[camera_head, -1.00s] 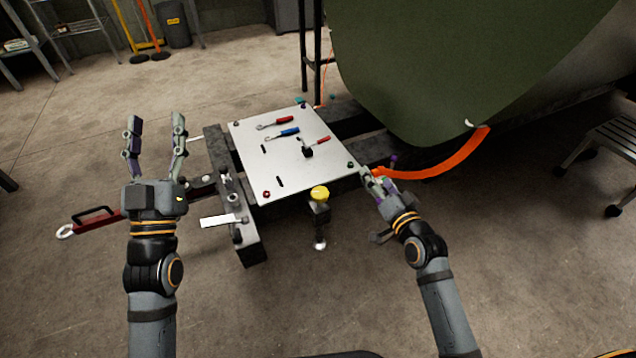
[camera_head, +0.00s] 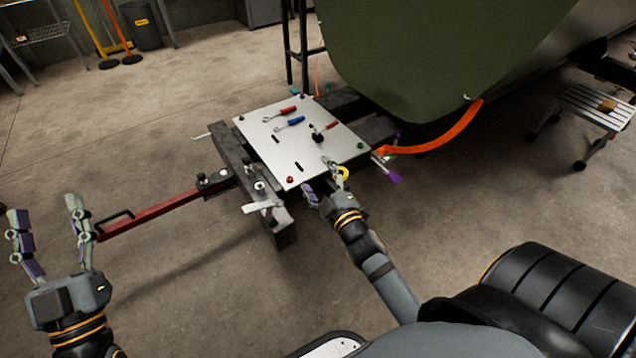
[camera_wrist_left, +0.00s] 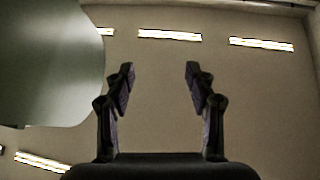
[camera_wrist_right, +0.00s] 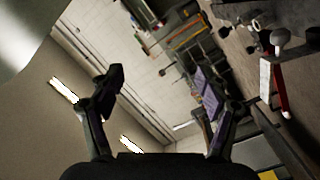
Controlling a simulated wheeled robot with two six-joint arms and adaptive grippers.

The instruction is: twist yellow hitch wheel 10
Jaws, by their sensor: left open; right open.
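The yellow hitch wheel (camera_head: 343,173) shows at the front edge of the metal plate, partly hidden by my right gripper. My right gripper (camera_head: 318,180) is open, with its fingers spread at the plate's front edge. The wheel appears just right of its right finger, not between the fingers; whether they touch I cannot tell. In the right wrist view the open fingers (camera_wrist_right: 160,78) have no wheel between them. My left gripper (camera_head: 45,208) is open and empty at the far left, away from the wheel; the left wrist view shows its fingers (camera_wrist_left: 157,78) apart with only ceiling behind.
A red tow bar (camera_head: 160,208) runs left from the frame, close to my left gripper. An orange strap (camera_head: 445,138) hangs by the green fuselage (camera_head: 430,60). Floor in front is open.

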